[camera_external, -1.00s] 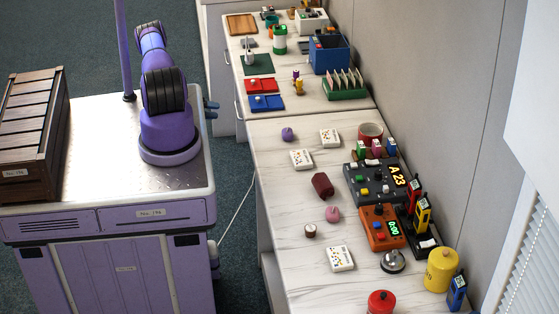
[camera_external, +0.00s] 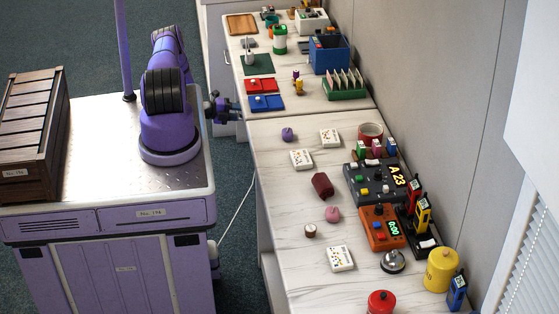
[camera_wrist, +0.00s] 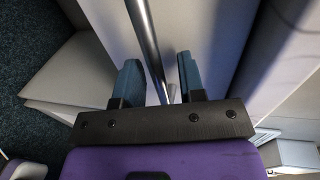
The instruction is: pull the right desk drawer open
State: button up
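My gripper (camera_external: 230,107) is at the front of the far white desk (camera_external: 312,97), by its near end, where the right drawer's handle is. In the wrist view, my gripper (camera_wrist: 157,65) has its two blue fingers apart. A long metal bar handle (camera_wrist: 147,35) runs between them, with gaps visible on both sides. The pale front panel (camera_wrist: 105,22) lies behind the bar. In the outside view my gripper mostly hides this handle, and I see no clear gap at the drawer. Another handle (camera_external: 226,57) shows farther back along the desk front.
The desk top holds a blue tray (camera_external: 266,103), a red tray (camera_external: 260,86), a blue box (camera_external: 329,54) and a green rack (camera_external: 345,89). A nearer marble-topped desk (camera_external: 275,190) adjoins it, with several small items. Carpeted floor (camera_external: 232,170) lies between my base and the desks.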

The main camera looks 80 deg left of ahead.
grip_shut()
jog(key=f+v, duration=0.2)
jog(key=v, duration=1.1)
jog(key=shift+s+f, duration=0.3)
jog(key=shift+f, duration=0.05)
grip_release()
notch_tip(320, 180, up, 8)
jog(key=s, duration=0.3)
jog(key=shift+f, duration=0.2)
